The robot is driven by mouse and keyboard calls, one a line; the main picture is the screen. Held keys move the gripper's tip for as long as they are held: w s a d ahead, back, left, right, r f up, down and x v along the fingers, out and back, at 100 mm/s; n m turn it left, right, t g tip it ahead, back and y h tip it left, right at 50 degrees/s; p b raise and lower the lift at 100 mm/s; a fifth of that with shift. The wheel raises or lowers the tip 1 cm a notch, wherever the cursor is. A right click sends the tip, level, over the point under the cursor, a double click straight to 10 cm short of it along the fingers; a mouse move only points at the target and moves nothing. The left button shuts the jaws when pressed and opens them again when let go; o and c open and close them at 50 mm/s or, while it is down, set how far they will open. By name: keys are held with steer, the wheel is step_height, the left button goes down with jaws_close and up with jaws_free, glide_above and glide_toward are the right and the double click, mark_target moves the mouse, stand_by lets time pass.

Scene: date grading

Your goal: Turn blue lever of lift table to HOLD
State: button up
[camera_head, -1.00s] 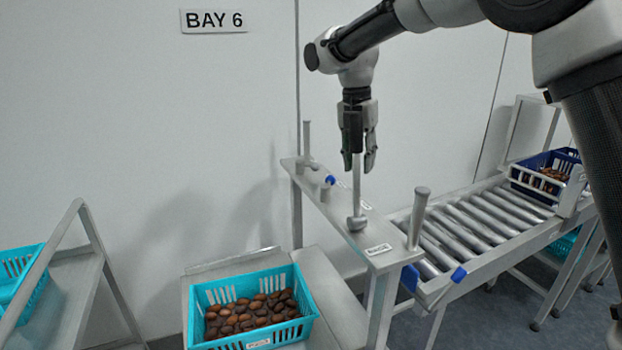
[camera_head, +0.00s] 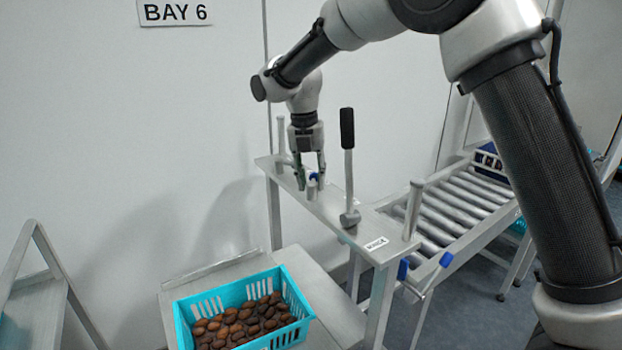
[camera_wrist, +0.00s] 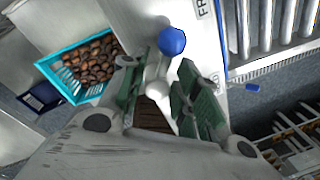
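The blue lever (camera_head: 313,177) of the lift table is a short lever with a blue knob on the narrow metal shelf above the table. In the wrist view its round blue knob (camera_wrist: 172,41) lies just beyond my fingertips, with a pale metal part (camera_wrist: 157,92) between the fingers. My gripper (camera_head: 311,186) points down over the lever, fingers apart on either side; I see no firm grip. The fingers also show in the wrist view (camera_wrist: 160,82). A label beside the knob shows only the letters "FR"; HOLD is not readable.
A tall black-handled lever (camera_head: 347,130) stands upright on the shelf (camera_head: 330,222), right of my gripper. A turquoise crate of dates (camera_head: 181,318) sits on the table below. A roller conveyor (camera_head: 455,208) runs to the right. A wall is behind.

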steer(key=shift+f, duration=0.15)
jaws_close()
